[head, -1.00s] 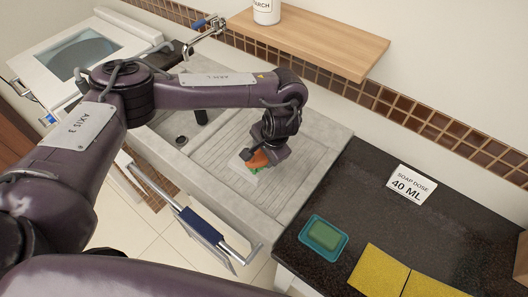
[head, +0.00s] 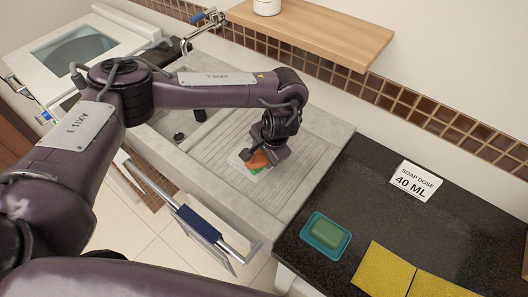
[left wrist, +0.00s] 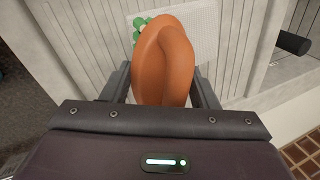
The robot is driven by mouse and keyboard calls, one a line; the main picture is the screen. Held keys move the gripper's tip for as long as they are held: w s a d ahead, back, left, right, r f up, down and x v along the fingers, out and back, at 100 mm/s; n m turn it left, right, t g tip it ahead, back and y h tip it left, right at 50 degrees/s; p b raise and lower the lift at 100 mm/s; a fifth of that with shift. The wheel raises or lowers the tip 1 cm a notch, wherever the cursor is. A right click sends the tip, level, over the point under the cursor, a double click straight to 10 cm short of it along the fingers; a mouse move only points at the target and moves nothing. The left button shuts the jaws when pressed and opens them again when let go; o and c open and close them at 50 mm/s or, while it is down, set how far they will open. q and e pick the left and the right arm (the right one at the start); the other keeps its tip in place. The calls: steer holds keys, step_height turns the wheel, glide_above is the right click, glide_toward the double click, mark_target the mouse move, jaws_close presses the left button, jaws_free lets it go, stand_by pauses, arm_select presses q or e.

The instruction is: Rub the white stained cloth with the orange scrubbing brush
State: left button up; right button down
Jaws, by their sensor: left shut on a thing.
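My left gripper (head: 268,159) is shut on the orange scrubbing brush (head: 258,160), over the ribbed sink drainboard. In the left wrist view the brush (left wrist: 163,62) sits between the two fingers, its rounded orange back toward the camera. The white cloth (left wrist: 198,33) lies flat on the ribbed surface under and beyond the brush. A green patch (left wrist: 141,27) shows at the brush's edge. In the head view only a small part of the cloth (head: 237,159) shows beside the brush. Whether the bristles touch the cloth is hidden. My right gripper is not in view.
The ribbed stone drainboard (head: 310,140) is clear around the cloth. To the right, a dark counter (head: 385,215) holds green soap in a teal dish (head: 309,235), yellow sponge cloths (head: 383,272) and a soap-dose card (head: 415,180). A wooden shelf (head: 320,37) is above.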

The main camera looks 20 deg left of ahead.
arm_select(q)
steer(key=shift+f+b, duration=0.55)
steer(key=shift+f, duration=0.45)
steer(key=shift+w+a+r+p, duration=0.15)
steer(key=shift+w+a, duration=0.2)
steer(key=shift+a, duration=0.6)
steer(key=shift+w+a+f+p, duration=0.15)
steer(key=shift+w+a, duration=0.15)
steer(key=shift+a, duration=0.65)
steer(key=shift+p, duration=0.3)
steer(key=shift+s+d+p, duration=0.25)
steer(key=shift+d+p, duration=0.05)
steer(key=shift+d, duration=0.2)
steer(key=shift+s+d+p, duration=0.2)
steer(key=shift+d+p, duration=0.1)
steer(key=shift+d, duration=0.2)
steer(key=shift+s+d+f+p, duration=0.1)
steer(key=shift+s+d+p, duration=0.25)
steer(key=shift+d, duration=0.4)
steer(key=shift+s+d+f, duration=0.1)
steer(key=shift+d+f, duration=0.1)
steer(key=shift+r, duration=0.1)
